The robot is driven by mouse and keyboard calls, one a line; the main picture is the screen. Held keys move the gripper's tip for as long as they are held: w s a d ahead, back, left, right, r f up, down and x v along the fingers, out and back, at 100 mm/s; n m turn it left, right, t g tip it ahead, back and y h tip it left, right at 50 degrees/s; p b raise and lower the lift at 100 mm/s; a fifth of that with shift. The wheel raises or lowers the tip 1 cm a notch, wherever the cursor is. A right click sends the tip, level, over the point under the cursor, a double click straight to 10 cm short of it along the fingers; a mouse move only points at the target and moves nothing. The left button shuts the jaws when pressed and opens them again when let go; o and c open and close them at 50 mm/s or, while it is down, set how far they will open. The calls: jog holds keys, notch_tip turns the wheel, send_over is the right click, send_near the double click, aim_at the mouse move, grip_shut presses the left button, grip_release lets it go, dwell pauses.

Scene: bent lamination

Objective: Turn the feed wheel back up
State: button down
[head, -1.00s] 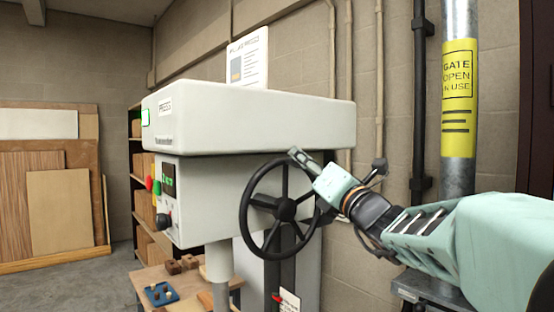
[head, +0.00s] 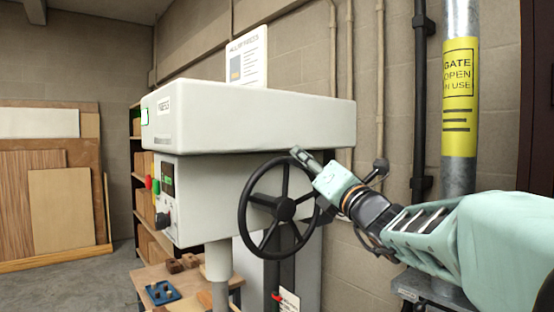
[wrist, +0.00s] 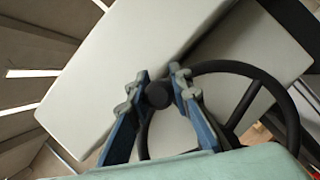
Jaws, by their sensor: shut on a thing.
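The feed wheel (head: 284,209) is a black spoked handwheel on the right side of the white press (head: 245,125). It also shows in the wrist view (wrist: 281,92). My gripper (head: 303,160) is at the upper right of the wheel's rim. In the wrist view its blue-grey fingers (wrist: 159,84) are closed on both sides of a round black handle knob (wrist: 158,95) on the wheel. My gripper's body hides part of the rim in the head view.
A control panel (head: 167,195) with red and green buttons is on the press's left. A grey post with a yellow sign (head: 459,98) and wall pipes are to the right, near my arm.

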jog(key=shift+w+d+f+h, duration=0.1)
jog(key=shift+d+f+h, duration=0.05)
jog(key=shift+f, duration=0.3)
jog(key=shift+w+d+f+h, duration=0.1)
jog(key=shift+f+h, duration=0.05)
jog(key=shift+f, duration=0.25)
jog(key=c, duration=1.7)
grip_release()
jog(key=shift+d+r, duration=0.1)
jog(key=shift+d, duration=0.05)
jog(key=shift+c, duration=0.2)
jog(key=shift+r, duration=0.3)
jog(key=shift+s+a, duration=0.1)
jog(key=shift+a, duration=0.15)
